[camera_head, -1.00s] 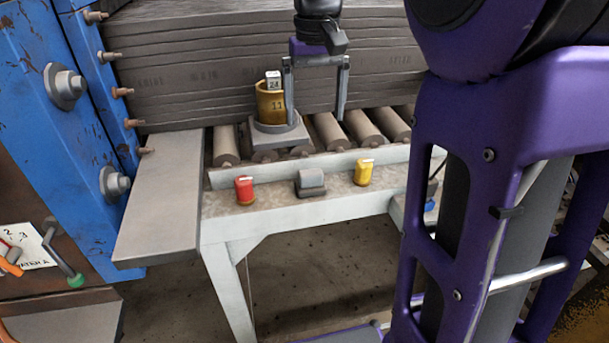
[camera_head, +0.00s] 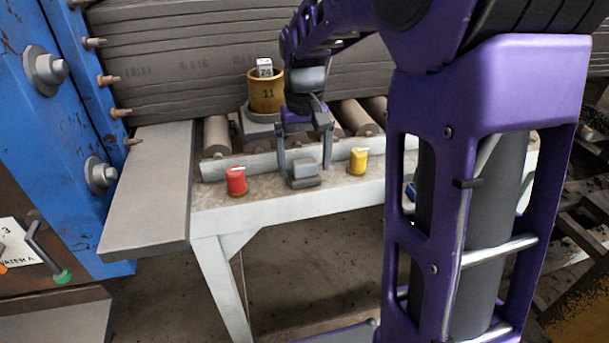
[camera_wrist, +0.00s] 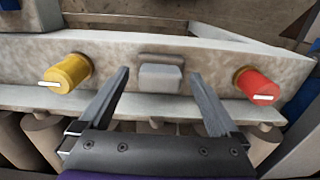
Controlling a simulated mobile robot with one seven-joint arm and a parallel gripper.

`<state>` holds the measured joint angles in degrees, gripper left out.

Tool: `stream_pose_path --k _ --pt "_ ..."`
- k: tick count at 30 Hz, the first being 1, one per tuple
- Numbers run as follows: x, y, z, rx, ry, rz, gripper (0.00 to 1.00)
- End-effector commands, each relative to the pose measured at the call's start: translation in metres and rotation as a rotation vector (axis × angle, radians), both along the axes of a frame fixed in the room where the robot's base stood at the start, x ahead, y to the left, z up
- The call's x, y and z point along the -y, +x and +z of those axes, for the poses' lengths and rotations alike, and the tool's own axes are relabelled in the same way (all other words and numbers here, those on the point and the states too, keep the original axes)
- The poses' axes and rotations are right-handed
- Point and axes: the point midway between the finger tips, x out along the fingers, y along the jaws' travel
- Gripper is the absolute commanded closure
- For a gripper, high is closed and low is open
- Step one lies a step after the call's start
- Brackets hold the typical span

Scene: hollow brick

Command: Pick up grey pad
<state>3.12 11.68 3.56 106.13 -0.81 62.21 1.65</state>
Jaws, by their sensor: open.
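The grey pad (camera_head: 304,182) is a small grey block on the pale ledge of the roller table, between a red knob (camera_head: 236,181) and a yellow knob (camera_head: 358,161). In the wrist view the pad (camera_wrist: 160,79) shows in the middle, with a darker grey part behind it. My gripper (camera_head: 305,172) is open and points down at the pad, one finger to each side in the picture. In the wrist view the gripper's fingertips (camera_wrist: 160,73) flank the pad with gaps on both sides. I cannot tell whether the fingertips are level with it.
A yellow cup (camera_head: 266,97) marked 11, with a white block marked 24 in it, stands on a grey round base behind my gripper. Rollers (camera_head: 217,136) lie behind the ledge. A grey plate (camera_head: 150,190) and a blue machine (camera_head: 60,120) are at left.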

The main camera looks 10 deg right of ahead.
Motion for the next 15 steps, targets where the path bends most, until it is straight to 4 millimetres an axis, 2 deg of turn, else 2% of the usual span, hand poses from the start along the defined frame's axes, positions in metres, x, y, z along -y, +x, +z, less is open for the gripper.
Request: stream_pose_path --k 7,8,15 --pt "0.0001 0.0001 -0.002 0.0 0.0 0.0 0.03" --pt "0.0001 0.0001 -0.002 0.0 0.0 0.0 0.06" --pt "0.0001 0.0001 -0.0019 0.0 0.0 0.0 0.49"
